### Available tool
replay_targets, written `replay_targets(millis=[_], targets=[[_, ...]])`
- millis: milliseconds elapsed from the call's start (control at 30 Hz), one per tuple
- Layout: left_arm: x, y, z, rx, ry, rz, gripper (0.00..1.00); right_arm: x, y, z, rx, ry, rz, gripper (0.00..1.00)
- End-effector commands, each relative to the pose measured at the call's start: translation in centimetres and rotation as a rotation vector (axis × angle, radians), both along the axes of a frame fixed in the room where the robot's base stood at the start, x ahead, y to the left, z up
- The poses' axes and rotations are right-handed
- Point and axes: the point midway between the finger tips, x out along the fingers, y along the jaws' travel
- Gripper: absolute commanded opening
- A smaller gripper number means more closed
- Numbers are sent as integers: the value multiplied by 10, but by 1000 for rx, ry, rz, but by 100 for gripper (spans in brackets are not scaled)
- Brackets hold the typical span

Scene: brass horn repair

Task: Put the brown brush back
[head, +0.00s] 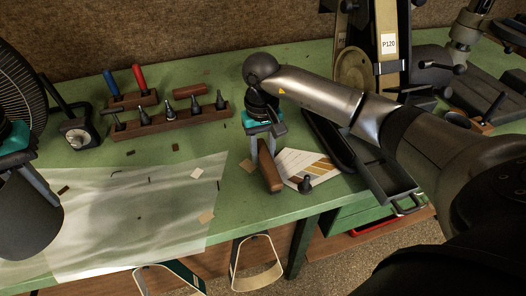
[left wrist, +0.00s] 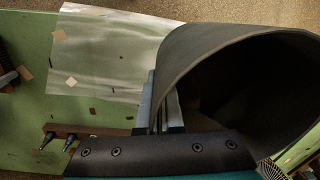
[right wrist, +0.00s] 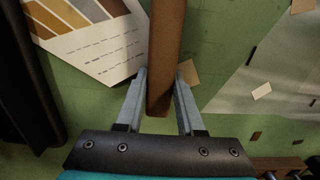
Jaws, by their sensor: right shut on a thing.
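The brown brush (head: 270,172) is a brown bar held between the fingers of my right gripper (head: 262,142), low over the bench beside the white card. In the right wrist view the brush (right wrist: 166,55) runs away from between the two fingers (right wrist: 160,100); its far end is out of frame. My left gripper (head: 43,182) is at the far left, beside a dark cylinder (head: 25,220). In the left wrist view its fingers (left wrist: 163,105) look close together, next to the cylinder wall (left wrist: 195,60), which hides part of the tips.
A wooden rack (head: 150,125) of dark-tipped tools stands behind, with red and blue handles (head: 139,76) and a brown block (head: 190,90) near it. A translucent sheet (head: 140,215) covers the front left.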

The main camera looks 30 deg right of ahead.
Motion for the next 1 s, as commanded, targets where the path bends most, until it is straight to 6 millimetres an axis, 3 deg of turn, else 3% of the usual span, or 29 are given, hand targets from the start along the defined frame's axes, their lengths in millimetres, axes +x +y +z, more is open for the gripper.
replay_targets(millis=[233, 267, 500, 867, 1000], targets=[[0, 0, -4, 0, -1, 0, 0, 0, 0, -3, 0, -1, 0, 0], [0, 0, -4, 0, -1, 0, 0, 0, 0, -3, -1, -1, 0, 38], [0, 0, -2, 0, -2, 0, 0, 0, 0, -2, -1, 0, 0, 65], [0, 0, 1, 0, -2, 0, 0, 0, 0, 1, 0, 0, 0, 67], [0, 0, 3, 0, -2, 0, 0, 2, -1, 21, -1, -6, 0, 67]])
